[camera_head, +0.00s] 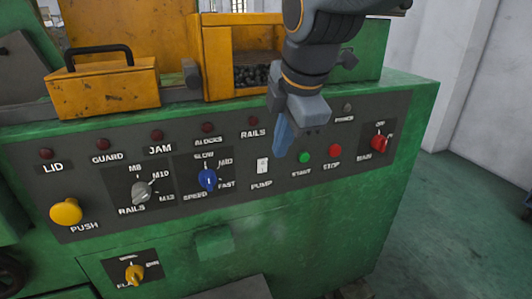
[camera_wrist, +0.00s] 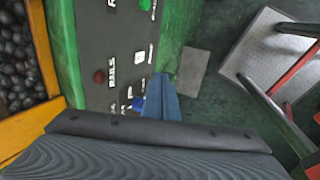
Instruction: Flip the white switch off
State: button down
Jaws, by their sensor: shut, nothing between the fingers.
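The white switch (camera_head: 262,166) sits on the grey control panel (camera_head: 240,185), above the PUMP label. It also shows as a small white shape in the wrist view (camera_wrist: 139,57). My gripper (camera_head: 279,151) is shut, with its blue fingers pointing down in front of the panel. In the head view the fingertips are just right of and slightly above the switch. I cannot tell whether they touch the panel. In the wrist view the blue fingers (camera_wrist: 160,85) end near the switch, apart from it in the picture. The switch's position is too small to read.
A blue SPEED knob (camera_head: 208,179) is left of the switch. A green START button (camera_head: 305,157), a red STOP button (camera_head: 335,151) and a red MAIN knob (camera_head: 379,143) are to the right. A yellow bin (camera_head: 218,60) of dark pieces stands above the panel.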

aim_at(267, 160)
jog(key=shift+w+a+f+p, duration=0.1)
jog(key=shift+w+a+f, duration=0.25)
jog(key=shift+w+f, duration=1)
jog(key=shift+w+a+f+p, duration=0.1)
jog(key=shift+w+a+f, duration=0.25)
jog(key=shift+w+f, duration=1)
jog(key=shift+w+a+f+p, duration=0.1)
jog(key=shift+w+a+f, duration=0.25)
jog(key=shift+w+f, duration=1)
jog(key=shift+s+f, duration=0.2)
jog(key=shift+s, duration=0.05)
